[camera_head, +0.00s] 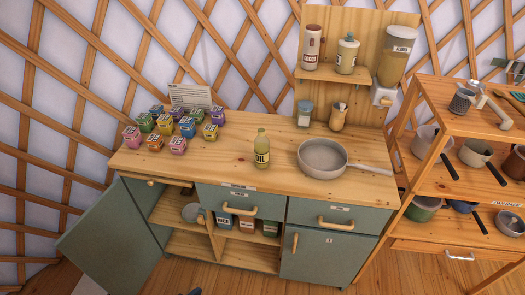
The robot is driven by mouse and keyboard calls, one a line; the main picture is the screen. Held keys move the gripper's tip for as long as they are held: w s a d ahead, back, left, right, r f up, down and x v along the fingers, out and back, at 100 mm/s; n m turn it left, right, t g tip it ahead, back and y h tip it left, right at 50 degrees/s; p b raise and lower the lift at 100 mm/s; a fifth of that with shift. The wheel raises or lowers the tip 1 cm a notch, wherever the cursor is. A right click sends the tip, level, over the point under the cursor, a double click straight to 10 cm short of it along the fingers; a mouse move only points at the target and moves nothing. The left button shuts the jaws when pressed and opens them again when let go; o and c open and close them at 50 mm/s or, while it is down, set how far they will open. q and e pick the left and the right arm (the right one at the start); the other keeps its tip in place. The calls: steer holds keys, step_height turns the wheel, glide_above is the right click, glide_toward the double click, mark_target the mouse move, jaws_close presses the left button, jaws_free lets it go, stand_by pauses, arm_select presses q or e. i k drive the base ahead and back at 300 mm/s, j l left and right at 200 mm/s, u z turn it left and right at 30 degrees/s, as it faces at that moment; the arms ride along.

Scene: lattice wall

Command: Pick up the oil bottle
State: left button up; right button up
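The oil bottle (262,149) stands upright on the wooden countertop (225,165), near the middle. It is yellow-green with a light cap and a dark label reading OIL. Nothing touches it, and there is bare wood around it. Neither of my grippers can be made out in the head view. A small dark shape shows at the bottom edge, too little to tell what it is.
A frying pan (322,157) sits right of the bottle, its handle pointing right. Several small colored boxes (187,126) stand to the left. A jar (305,113) and utensil pot (338,117) stand behind. The left cabinet door (112,240) hangs open. A shelf rack (430,180) stands at right.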

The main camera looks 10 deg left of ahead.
mark_target(261, 142)
steer(key=i+l, duration=0.1)
steer(key=i, duration=0.25)
steer(key=i+l+u, duration=0.1)
steer(key=i+u, duration=0.15)
steer(key=u, duration=0.15)
steer(key=i+l+u, duration=0.15)
steer(key=u, duration=0.25)
steer(key=i, duration=0.1)
